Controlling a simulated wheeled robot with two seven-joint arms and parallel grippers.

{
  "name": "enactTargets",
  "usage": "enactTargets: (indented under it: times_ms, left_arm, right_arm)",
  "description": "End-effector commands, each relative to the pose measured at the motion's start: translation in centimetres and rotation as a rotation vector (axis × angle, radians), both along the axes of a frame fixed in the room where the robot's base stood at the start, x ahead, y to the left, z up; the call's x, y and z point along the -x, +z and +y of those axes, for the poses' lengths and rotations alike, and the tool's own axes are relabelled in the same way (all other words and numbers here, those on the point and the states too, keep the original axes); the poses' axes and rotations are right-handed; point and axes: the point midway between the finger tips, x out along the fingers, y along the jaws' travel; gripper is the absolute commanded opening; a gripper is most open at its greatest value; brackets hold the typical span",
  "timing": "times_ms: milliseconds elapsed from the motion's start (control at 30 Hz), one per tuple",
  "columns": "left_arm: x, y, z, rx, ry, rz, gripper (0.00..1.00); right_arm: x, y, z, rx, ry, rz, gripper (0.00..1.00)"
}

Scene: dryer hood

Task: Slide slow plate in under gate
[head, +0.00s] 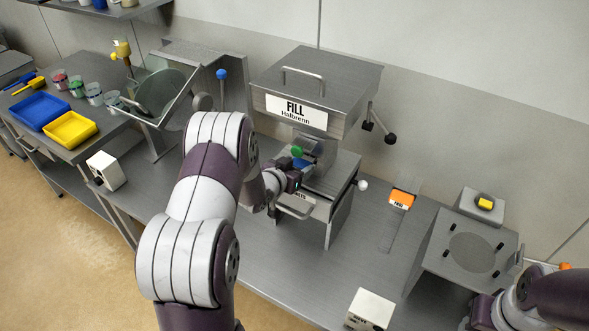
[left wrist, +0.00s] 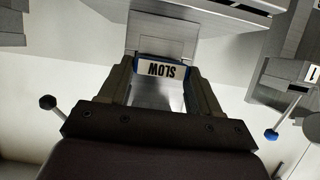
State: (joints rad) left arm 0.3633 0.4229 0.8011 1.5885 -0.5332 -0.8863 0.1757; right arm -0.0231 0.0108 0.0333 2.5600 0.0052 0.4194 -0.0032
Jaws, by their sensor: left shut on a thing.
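The slow plate shows in the left wrist view as a blue-edged white label reading SLOW (left wrist: 163,70), upside down, between my left gripper's fingers (left wrist: 160,88). My left gripper is shut on it. In the head view my left gripper (head: 292,180) is at the front of the steel stand (head: 342,200) under the FILL hopper (head: 318,85), with a blue bit of the plate (head: 301,164) just past the fingers. The gate under the hopper is mostly hidden, so I cannot tell how far in the plate sits. My right gripper (head: 478,318) is partly visible at the lower right.
An orange-labelled FAST plate (head: 402,198) lies right of the stand. A sloped steel box (head: 465,250) stands farther right, and a small white box (head: 370,310) is near the front edge. Blue (head: 40,110) and yellow (head: 70,130) trays are on the left table.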

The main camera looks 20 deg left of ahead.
Motion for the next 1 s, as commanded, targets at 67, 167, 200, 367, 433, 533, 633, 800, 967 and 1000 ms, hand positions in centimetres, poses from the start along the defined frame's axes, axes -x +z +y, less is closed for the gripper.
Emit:
enactTargets:
  times_ms: [67, 167, 200, 367, 433, 533, 633, 800, 967, 1000]
  left_arm:
    - [-0.3, 0.1, 0.0, -0.001, -0.001, -0.005, 0.14]
    - [-0.5, 0.1, 0.0, -0.002, -0.001, -0.004, 0.14]
    - [-0.6, 0.1, 0.0, -0.002, -0.001, -0.004, 0.14]
    - [-1.0, 0.0, -0.1, -0.001, 0.0, -0.003, 0.14]
    - [-1.2, 0.0, -0.1, 0.0, 0.0, -0.003, 0.14]
    - [-1.4, 0.1, -0.1, -0.001, 0.0, -0.004, 0.14]
    - [-1.7, 0.1, -0.1, -0.001, 0.0, -0.004, 0.14]
    - [-2.1, 0.1, -0.2, -0.001, 0.0, -0.004, 0.14]
    - [-2.1, 0.1, -0.2, -0.001, 0.0, -0.002, 0.93]
    - [-2.1, 0.1, -0.2, -0.001, 0.0, -0.002, 0.93]
  right_arm:
    - [0.0, -0.1, 0.0, 0.0, 0.0, 0.0, 0.43]
    - [0.0, -0.2, 0.0, 0.0, 0.0, 0.0, 0.43]
    - [0.0, -0.2, 0.0, 0.0, 0.0, 0.0, 0.43]
    - [0.0, -0.4, 0.0, 0.0, 0.0, 0.0, 0.43]
    - [0.0, -0.4, 0.0, 0.0, 0.0, 0.0, 0.43]
    - [0.0, -0.5, 0.0, 0.0, 0.0, 0.0, 0.43]
    - [0.0, -0.6, 0.0, 0.0, 0.0, 0.0, 0.43]
    - [0.0, -0.8, 0.0, 0.0, 0.0, 0.0, 0.43]
    - [0.0, -0.7, 0.0, 0.0, 0.0, 0.0, 0.43]
    - [0.0, -0.7, 0.0, 0.0, 0.0, 0.0, 0.43]
